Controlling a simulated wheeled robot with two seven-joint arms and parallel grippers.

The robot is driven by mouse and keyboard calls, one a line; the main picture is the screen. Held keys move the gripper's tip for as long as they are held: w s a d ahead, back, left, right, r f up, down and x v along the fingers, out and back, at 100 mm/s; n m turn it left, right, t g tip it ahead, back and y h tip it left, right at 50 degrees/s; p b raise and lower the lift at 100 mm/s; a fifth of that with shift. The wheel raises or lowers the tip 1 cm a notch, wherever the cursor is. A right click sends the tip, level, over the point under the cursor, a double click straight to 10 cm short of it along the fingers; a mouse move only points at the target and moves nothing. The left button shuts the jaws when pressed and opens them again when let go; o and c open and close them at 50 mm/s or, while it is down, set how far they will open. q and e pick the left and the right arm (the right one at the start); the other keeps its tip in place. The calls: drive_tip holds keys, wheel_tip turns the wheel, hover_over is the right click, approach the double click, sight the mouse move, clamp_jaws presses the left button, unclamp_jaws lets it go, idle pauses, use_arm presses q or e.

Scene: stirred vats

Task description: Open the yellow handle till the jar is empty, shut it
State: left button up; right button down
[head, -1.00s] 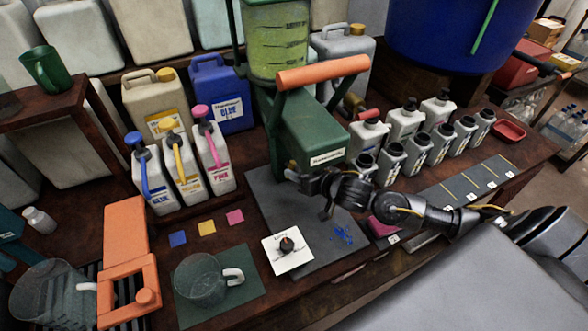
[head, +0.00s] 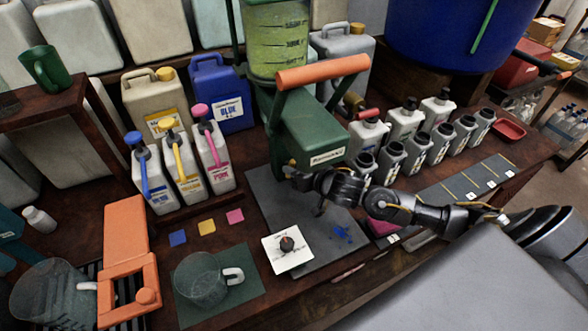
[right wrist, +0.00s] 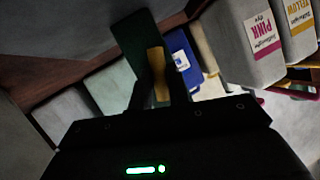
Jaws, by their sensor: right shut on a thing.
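A clear jar (head: 277,45) with dark level marks holds yellow-green liquid on top of a green machine (head: 310,130). My right gripper (head: 291,172) is at the low front end of this machine. In the right wrist view, my right gripper (right wrist: 157,95) is shut on the yellow handle (right wrist: 157,72), which shows between its fingers. In the head view my gripper mostly hides the handle. A clear cup with a white grip (head: 200,280) stands on a dark green mat, apart from the machine. My left gripper is not in view.
An orange lever (head: 322,72) rises over the machine. Blue, yellow and pink pump bottles (head: 183,175) stand to its left, several small grey bottles (head: 415,140) to its right. A white dial plate (head: 288,250) lies in front on a dark mat (head: 330,262) with blue spots.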

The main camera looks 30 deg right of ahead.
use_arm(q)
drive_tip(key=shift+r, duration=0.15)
use_arm(e)
drive_tip(key=shift+d+m+y+p, duration=0.1)
drive_tip(key=shift+m+y+p, duration=0.2)
drive_tip(key=shift+m+p, duration=0.35)
drive_tip(key=shift+m+t+y+p, duration=0.3)
drive_tip(key=shift+m+p, duration=0.05)
drive_tip(key=shift+p, duration=0.45)
drive_tip(key=shift+m+y, duration=0.3)
drive_tip(key=shift+f+m+p, duration=0.1)
drive_tip(key=shift+m+p, duration=0.3)
drive_tip(key=m+t, duration=0.1)
drive_tip(key=m+y, duration=0.1)
drive_tip(key=shift+d+f+m+t+y+p, duration=0.1)
drive_tip(key=shift+f+m+t+y+p, duration=0.1)
drive_tip(key=shift+m+t+y+p, duration=0.15)
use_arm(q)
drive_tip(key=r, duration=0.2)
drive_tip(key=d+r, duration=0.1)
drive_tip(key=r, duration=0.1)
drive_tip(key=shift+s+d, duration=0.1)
use_arm(e)
drive_tip(key=m+t, duration=0.1)
drive_tip(key=m, duration=0.1)
drive_tip(key=m+t, duration=0.1)
drive_tip(key=m, duration=0.1)
drive_tip(key=shift+f+y, duration=0.15)
drive_tip(key=shift+y, duration=0.2)
drive_tip(key=shift+m, duration=0.25)
